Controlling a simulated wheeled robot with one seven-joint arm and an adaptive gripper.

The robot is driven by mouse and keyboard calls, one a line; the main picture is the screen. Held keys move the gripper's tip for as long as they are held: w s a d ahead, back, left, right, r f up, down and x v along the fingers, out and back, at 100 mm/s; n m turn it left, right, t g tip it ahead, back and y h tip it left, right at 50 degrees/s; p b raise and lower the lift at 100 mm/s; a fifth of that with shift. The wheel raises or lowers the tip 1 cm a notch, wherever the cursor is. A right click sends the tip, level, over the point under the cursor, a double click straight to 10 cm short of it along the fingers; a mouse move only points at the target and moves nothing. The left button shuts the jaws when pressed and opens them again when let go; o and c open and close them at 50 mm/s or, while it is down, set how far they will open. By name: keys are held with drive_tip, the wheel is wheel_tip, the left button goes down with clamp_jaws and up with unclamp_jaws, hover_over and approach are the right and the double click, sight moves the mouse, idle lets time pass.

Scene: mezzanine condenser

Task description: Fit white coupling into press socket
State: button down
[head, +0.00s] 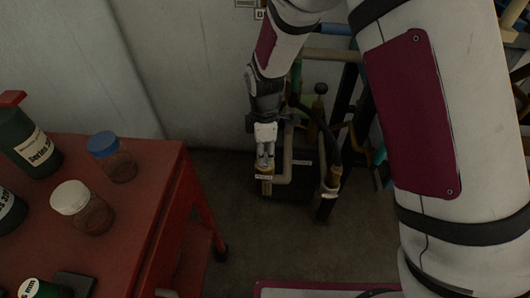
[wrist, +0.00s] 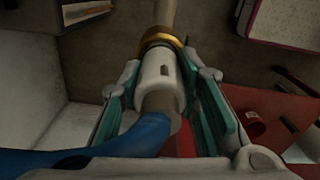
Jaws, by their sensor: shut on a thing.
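My gripper (head: 265,162) reaches down to the pipe stand in the head view. In the wrist view its teal-padded fingers (wrist: 163,100) are shut on the white coupling (wrist: 157,80), one finger on each side. A grey-brown end and a blue hose (wrist: 130,138) show at the coupling's near end. The coupling's far end meets a brass ring (wrist: 160,38), the press socket, on a tan pipe; they look lined up. How deep it sits cannot be told.
A second labelled pipe end (head: 330,192) stands right of the socket. Dark posts and pipes crowd close behind. A red cart (head: 150,225) with jars and bottles stands at the left. Bare floor (head: 300,245) lies in front of the stand.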

drive_tip(key=shift+f, duration=0.1)
drive_tip(key=c, duration=1.2)
unclamp_jaws()
wheel_tip(320, 180, up, 12)
drive_tip(key=shift+r+p, duration=0.1)
drive_tip(key=shift+p, duration=0.6)
drive_tip(key=shift+r, duration=0.1)
